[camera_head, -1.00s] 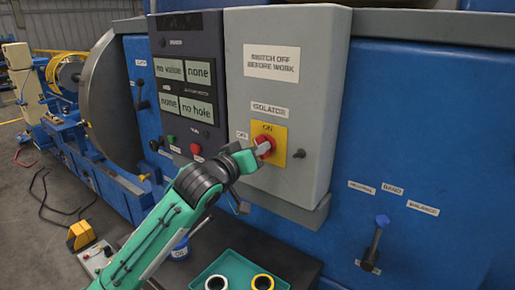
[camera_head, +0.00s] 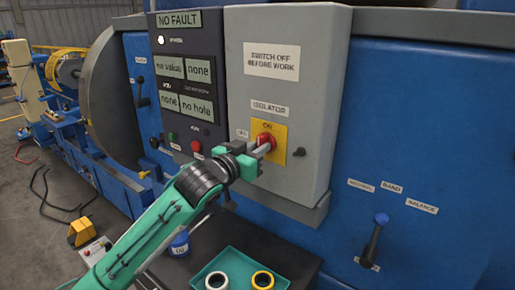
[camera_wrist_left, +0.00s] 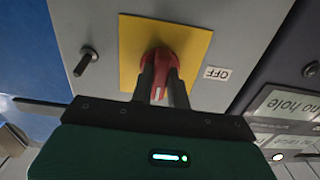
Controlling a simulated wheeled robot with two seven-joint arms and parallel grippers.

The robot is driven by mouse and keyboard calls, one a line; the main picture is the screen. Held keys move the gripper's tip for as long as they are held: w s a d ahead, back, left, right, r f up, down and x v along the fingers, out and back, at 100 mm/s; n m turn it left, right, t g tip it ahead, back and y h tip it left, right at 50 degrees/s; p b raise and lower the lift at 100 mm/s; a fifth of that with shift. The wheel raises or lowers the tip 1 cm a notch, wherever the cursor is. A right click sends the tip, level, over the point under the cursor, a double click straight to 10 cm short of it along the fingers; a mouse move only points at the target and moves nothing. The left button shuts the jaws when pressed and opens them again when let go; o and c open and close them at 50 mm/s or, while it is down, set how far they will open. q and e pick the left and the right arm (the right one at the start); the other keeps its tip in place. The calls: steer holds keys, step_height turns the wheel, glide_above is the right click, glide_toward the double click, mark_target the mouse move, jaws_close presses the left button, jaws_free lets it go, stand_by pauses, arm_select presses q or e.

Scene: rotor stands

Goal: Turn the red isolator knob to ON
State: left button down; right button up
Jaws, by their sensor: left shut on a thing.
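The red isolator knob (camera_head: 265,139) sits on a yellow plate (camera_head: 280,152) on the grey isolator box, with ON marked above it and OFF to its left. My left gripper (camera_head: 262,149) reaches it from the lower left and is shut on the knob. In the left wrist view the two dark fingers (camera_wrist_left: 158,82) stand on either side of the knob's red grip (camera_wrist_left: 162,62). A pale stripe on the knob shows between them, pointing down in that view, not toward the OFF label (camera_wrist_left: 217,73) at the right. My right gripper is not in view.
The dark panel (camera_head: 187,80) left of the box shows NO FAULT and a lit white lamp. A small dark peg (camera_head: 299,152) sticks out right of the yellow plate. Below are a teal tray (camera_head: 232,258) with two rings and a blue OIL pot (camera_head: 180,244).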

arm_select(q)
steer(key=c, duration=1.4)
jaws_free()
steer(key=shift+o, duration=0.2)
steer(key=b+v, duration=0.5)
steer(key=v, duration=0.8)
steer(key=shift+s+a, duration=0.25)
steer(key=shift+s, duration=0.1)
